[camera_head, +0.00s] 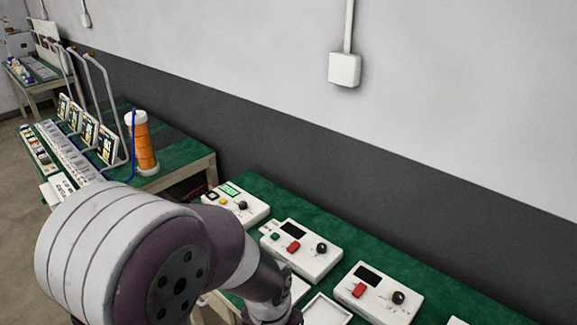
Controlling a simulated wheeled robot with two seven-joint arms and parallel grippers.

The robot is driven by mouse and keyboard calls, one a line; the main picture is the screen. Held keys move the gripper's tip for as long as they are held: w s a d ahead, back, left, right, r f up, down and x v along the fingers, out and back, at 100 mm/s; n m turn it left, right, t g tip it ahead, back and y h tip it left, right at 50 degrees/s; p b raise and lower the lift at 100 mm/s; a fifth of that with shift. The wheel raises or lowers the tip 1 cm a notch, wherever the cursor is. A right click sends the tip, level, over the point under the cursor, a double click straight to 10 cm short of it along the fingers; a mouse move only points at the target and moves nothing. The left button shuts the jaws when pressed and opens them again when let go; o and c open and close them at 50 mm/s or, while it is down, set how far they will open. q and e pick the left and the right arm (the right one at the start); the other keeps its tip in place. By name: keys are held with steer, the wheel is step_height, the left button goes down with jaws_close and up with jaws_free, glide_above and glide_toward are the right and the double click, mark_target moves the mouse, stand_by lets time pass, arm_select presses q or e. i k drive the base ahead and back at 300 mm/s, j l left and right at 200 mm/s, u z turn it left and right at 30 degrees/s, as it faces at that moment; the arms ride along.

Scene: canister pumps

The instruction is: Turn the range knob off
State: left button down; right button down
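Three white control boxes stand in a row on a green-topped table. The left box (235,204) has a lit green display (229,189) and a small black knob (243,205). The middle box (301,250) has a dark display, a red switch and a black knob (322,248). The right box (377,293) also has a dark display, a red switch and a black knob (398,297). The knob labels are too small to read, so I cannot tell which is the range knob. My arm fills the lower left and runs toward the bottom edge. Neither gripper shows.
A white tray (328,312) lies in front of the boxes, partly cut off. Another table at left holds an orange canister (141,146) with white ends, several upright display panels and bent tubes. The grey wall (400,170) stands close behind the boxes.

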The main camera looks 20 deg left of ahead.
mark_target(243, 204)
steer(key=u, duration=1.25)
steer(key=z, duration=0.75)
steer(key=i+j+z, duration=0.1)
steer(key=j+z, duration=0.15)
steer(key=z, duration=0.15)
steer(key=i+j+z, duration=0.1)
steer(key=j+z, duration=0.5)
steer(key=z, duration=0.15)
steer(key=j+z, duration=0.45)
steer(key=j, duration=0.6)
steer(key=k+j+z, duration=0.1)
steer(key=j, duration=0.6)
steer(key=k, duration=0.05)
